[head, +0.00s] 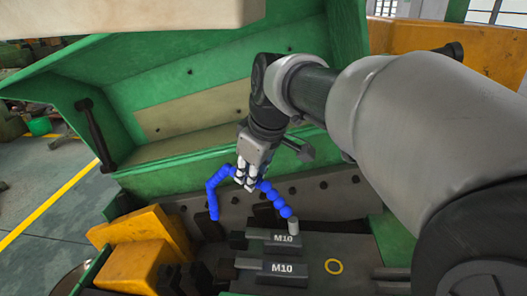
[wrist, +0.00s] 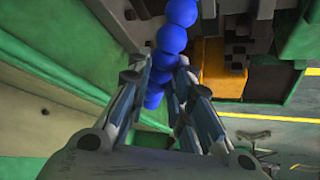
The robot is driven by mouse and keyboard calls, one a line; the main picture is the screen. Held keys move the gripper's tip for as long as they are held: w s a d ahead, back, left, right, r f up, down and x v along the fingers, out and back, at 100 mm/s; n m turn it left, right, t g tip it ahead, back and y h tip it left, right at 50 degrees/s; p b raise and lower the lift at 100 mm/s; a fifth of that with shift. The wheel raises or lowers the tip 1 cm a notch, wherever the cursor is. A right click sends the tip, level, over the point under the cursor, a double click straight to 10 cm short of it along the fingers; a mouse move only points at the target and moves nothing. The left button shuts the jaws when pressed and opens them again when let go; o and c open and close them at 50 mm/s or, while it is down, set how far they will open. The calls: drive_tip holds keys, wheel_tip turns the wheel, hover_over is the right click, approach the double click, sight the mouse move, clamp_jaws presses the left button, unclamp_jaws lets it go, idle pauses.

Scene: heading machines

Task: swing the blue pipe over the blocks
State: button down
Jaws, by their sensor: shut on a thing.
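The blue pipe (head: 273,195) is a chain of blue ball-like segments, bent like an arch in the head view. Its right end meets a short pale cylinder (head: 293,227) beside the blocks, and its left end hangs down to the left. My gripper (head: 246,182) is shut on the pipe near the top of the arch. In the wrist view the pipe (wrist: 176,40) runs up from between my fingers (wrist: 163,98). Two grey blocks marked M10 lie below and right of the gripper, the rear one (head: 270,239) and the front one (head: 270,268).
A green machine wall (head: 190,75) with a beige panel (head: 190,108) stands behind the pipe. Yellow-orange blocks (head: 140,250) sit at the lower left. A dark handle (head: 96,133) is on the left of the green housing.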

idle(0.3)
drive_tip(key=c, duration=1.4)
unclamp_jaws()
drive_tip(key=shift+c, duration=0.2)
drive_tip(key=shift+r, duration=0.1)
drive_tip(key=v, duration=1.1)
drive_tip(key=shift+s+r, duration=0.2)
drive_tip(key=shift+r, duration=0.2)
